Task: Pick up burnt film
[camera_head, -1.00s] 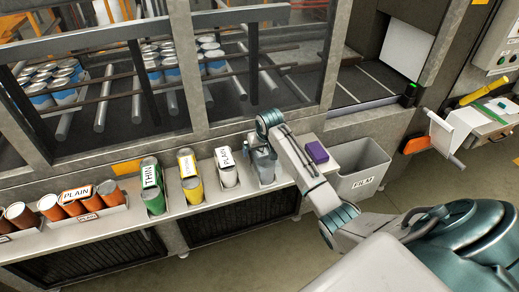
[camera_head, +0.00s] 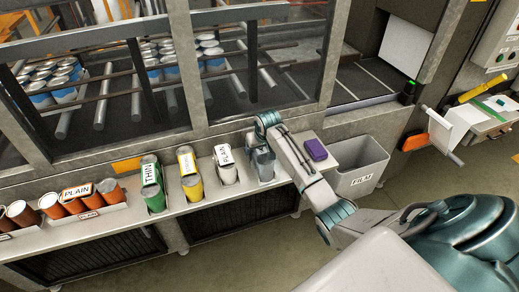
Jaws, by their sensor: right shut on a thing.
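My right arm reaches in from the lower right, and its gripper (camera_head: 263,165) points down at the shelf between a white can labelled PLAIN (camera_head: 226,166) and a purple box (camera_head: 315,149). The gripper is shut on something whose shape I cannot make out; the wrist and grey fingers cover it. I cannot clearly pick out burnt film anywhere in view. A grey bin labelled FILM (camera_head: 357,165) stands right of the purple box. My left gripper is not in view.
A green roll labelled THIN (camera_head: 152,186), a yellow can (camera_head: 190,178) and orange rolls (camera_head: 85,196) stand along the shelf (camera_head: 130,222). Behind are framed windows with rollers and blue-white cans (camera_head: 60,85). A cluttered side table (camera_head: 485,120) stands at right.

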